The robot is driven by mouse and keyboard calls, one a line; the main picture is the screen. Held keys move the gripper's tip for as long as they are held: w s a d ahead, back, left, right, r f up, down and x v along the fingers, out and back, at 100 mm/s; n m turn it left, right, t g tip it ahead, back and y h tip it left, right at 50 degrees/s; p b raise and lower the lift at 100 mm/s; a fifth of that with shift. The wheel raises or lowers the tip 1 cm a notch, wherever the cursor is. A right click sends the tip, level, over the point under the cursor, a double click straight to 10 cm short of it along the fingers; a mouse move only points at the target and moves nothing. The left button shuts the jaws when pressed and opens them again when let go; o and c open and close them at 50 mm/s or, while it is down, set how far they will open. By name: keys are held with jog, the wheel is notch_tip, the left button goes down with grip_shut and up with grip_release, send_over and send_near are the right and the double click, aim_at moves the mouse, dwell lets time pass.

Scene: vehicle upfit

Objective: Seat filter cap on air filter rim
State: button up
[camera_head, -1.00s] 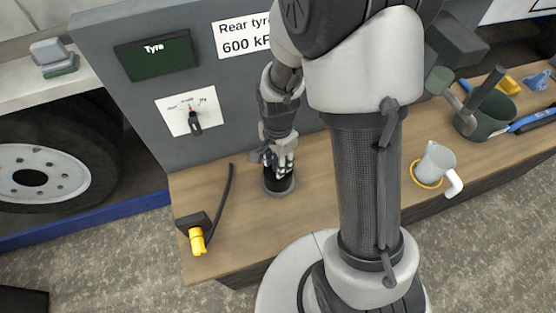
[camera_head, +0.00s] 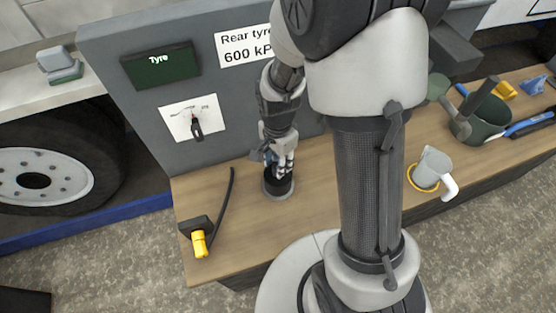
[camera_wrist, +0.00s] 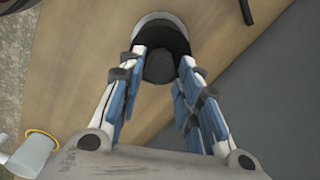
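The air filter (camera_head: 279,192) stands upright on the wooden bench below my gripper, showing a grey round rim at its base. A black round part, apparently the filter cap (camera_head: 277,183), is on top of it. In the wrist view the grey rim (camera_wrist: 160,16) curves around a black top with a dark round knob (camera_wrist: 160,68) in its middle. My gripper (camera_wrist: 163,57) points down over it, with its two blue-padded fingers spread and gaps beside the knob. In the head view my gripper (camera_head: 280,170) is just above the black part. Whether the cap sits fully flat cannot be told.
A grey panel (camera_head: 150,120) with a dial stands close behind. A black block with a yellow knob (camera_head: 199,243) and a dark hose (camera_head: 228,200) lie to the left. A grey jug (camera_head: 433,166) and dark green pot (camera_head: 484,125) stand right.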

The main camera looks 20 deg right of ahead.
jog(key=shift+r, duration=0.35)
jog(key=shift+o, duration=0.2)
jog(key=o, duration=0.5)
jog(key=c, duration=0.5)
jog(key=shift+c, duration=0.2)
notch_tip(320, 180, up, 9)
jog(key=p, duration=0.7)
